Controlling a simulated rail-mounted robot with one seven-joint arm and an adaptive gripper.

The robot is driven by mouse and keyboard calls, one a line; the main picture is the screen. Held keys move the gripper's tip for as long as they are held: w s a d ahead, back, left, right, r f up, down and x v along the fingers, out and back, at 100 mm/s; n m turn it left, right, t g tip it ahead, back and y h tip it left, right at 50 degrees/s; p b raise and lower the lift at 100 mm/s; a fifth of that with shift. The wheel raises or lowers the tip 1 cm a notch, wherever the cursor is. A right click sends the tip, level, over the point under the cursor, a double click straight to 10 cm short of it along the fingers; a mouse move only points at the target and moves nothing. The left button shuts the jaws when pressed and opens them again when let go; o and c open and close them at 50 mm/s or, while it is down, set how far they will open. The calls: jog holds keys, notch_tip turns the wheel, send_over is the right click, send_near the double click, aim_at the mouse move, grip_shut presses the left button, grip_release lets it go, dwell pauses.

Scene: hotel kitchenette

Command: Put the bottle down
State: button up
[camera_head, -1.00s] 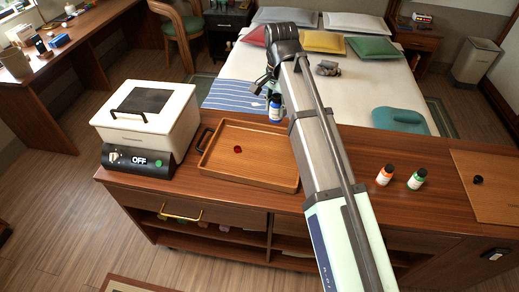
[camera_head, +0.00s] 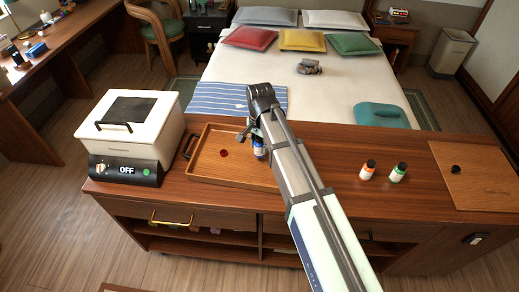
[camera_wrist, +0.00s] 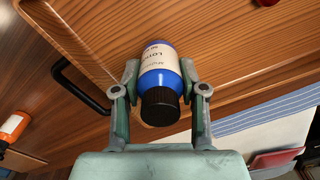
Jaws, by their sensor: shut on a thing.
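The bottle is blue with a white lotion label and a black cap. In the head view the bottle (camera_head: 260,150) hangs at the right part of the wooden tray (camera_head: 262,183), partly hidden by my arm. In the wrist view the bottle (camera_wrist: 158,58) sits between both fingers of my gripper (camera_wrist: 160,82), which is shut on its sides, cap toward the camera. My gripper also shows in the head view (camera_head: 252,128). I cannot tell whether the bottle's base touches the tray.
A small red round thing (camera_head: 224,153) lies in the tray. A white appliance (camera_head: 130,125) marked OFF stands left of it. An orange bottle (camera_head: 367,170) and a green bottle (camera_head: 398,172) stand to the right, by a wooden board (camera_head: 480,180). Counter between tray and bottles is partly covered by my arm.

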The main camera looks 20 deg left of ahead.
aim_at(260, 150)
jog(key=shift+f, duration=1.45)
jog(key=shift+f, duration=0.1)
jog(key=o, duration=1.1)
jog(key=shift+o, duration=0.2)
notch_tip(260, 150, up, 12)
jog(key=shift+r+b, duration=0.15)
jog(key=shift+b, duration=0.7)
